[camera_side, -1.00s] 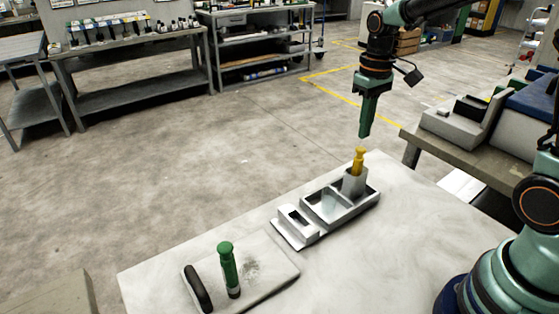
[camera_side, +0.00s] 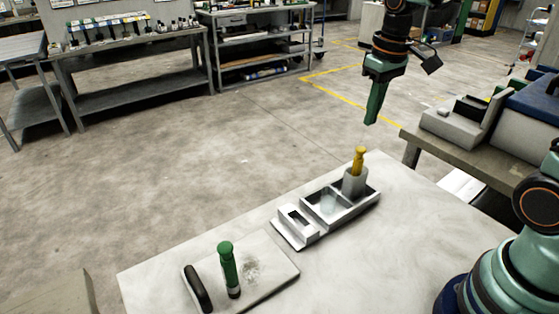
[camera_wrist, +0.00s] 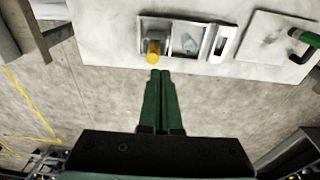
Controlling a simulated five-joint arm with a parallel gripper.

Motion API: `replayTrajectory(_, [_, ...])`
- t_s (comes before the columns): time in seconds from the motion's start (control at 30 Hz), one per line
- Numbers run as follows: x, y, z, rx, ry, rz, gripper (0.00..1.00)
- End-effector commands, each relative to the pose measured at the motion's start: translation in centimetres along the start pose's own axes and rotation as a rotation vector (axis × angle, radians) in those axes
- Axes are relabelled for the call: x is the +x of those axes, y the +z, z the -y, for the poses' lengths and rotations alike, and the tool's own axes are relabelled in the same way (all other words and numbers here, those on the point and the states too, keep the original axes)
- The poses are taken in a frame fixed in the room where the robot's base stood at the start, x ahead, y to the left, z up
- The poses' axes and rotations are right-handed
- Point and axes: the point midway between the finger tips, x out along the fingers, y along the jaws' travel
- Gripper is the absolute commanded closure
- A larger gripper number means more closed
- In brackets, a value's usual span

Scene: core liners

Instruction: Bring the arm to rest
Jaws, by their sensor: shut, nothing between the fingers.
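My gripper (camera_side: 371,122) is shut and empty, raised in the air above and behind the yellow-topped piece in the side view. In the wrist view its green fingers (camera_wrist: 160,74) lie together, pointing toward the table edge. The yellow piece (camera_side: 358,160) stands upright in a grey block at the far end of a grey tray (camera_side: 335,222). The wrist view shows its yellow top (camera_wrist: 153,47) beyond the fingertips, apart from them. A green-capped cylinder (camera_side: 229,270) stands upright on a pale board (camera_side: 268,283) at the front left.
A black curved handle (camera_side: 197,289) is on the board beside the green cylinder. A small white holder (camera_side: 296,226) adjoins the tray. A side bench (camera_side: 445,148) with grey and blue equipment stands at right. The air around my gripper looks clear.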

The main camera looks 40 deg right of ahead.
Motion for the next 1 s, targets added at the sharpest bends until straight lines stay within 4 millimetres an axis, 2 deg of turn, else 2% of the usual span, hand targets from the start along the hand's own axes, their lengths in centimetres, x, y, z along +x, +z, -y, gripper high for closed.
replayTrajectory(0.03, [-0.8,0.8,0.6,-0.003,0.003,-0.041,1.00])
replayTrajectory(0.2, [-2.3,3.4,2.0,-0.003,0.006,-0.163,1.00])
replayTrajectory(0.5, [-2.8,6.9,3.8,0.000,-0.006,-0.343,1.00])
replayTrajectory(0.7, [-2.6,7.7,4.2,0.003,-0.012,-0.385,1.00])
replayTrajectory(1.0, [-2.6,7.7,4.2,0.003,-0.012,-0.386,1.00])
